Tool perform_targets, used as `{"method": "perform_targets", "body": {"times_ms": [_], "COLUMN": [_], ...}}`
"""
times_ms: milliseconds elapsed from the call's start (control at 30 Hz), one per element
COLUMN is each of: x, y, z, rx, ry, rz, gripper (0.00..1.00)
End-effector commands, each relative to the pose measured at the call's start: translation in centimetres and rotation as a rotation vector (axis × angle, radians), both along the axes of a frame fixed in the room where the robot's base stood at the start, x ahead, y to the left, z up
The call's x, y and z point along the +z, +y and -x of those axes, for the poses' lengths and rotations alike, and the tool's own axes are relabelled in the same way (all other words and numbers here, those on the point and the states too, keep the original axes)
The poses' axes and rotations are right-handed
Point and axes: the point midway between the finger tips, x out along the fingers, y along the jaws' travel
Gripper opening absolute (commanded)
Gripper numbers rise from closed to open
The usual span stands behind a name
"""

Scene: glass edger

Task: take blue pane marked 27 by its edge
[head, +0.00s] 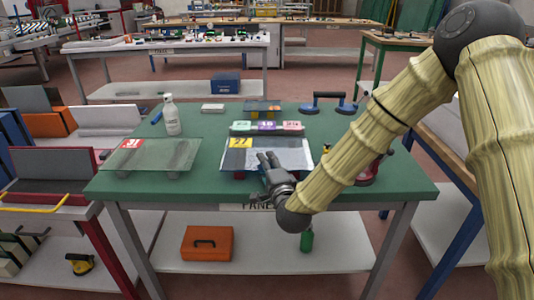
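The blue pane (285,154) lies near the front middle of the green-topped table, with a yellow label marked 27 (240,142) at its back left corner. Dark supports show under it. My gripper (267,157) reaches in from the front right, its fingers overlapping the pane's front edge in the picture. The two fingers show apart with a small gap, so it looks open. I cannot tell whether a finger touches the pane or lies below it.
A clear pane with a red label (150,155) lies left on the green table (210,190). A white bottle (171,115), coloured label blocks (267,127) and a blue two-cup lifter (329,103) stand behind. A red tool (368,172) is right, near my arm.

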Motion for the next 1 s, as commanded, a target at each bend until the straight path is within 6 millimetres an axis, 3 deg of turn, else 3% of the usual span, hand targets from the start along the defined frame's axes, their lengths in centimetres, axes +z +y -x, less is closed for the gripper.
{"method": "perform_targets", "body": {"times_ms": [200, 500, 700, 1000], "x": [-0.1, -0.1, -0.1, 0.1], "y": [0.7, 0.8, 0.8, 0.9], "z": [-2.3, -2.7, -2.6, -2.7], "rx": [0.001, 0.001, 0.001, 0.001], "ry": [-0.001, 0.0, 0.0, -0.004], "rz": [0.001, 0.0, 0.0, -0.001], "gripper": [0.3, 0.3, 0.0, 0.0]}}
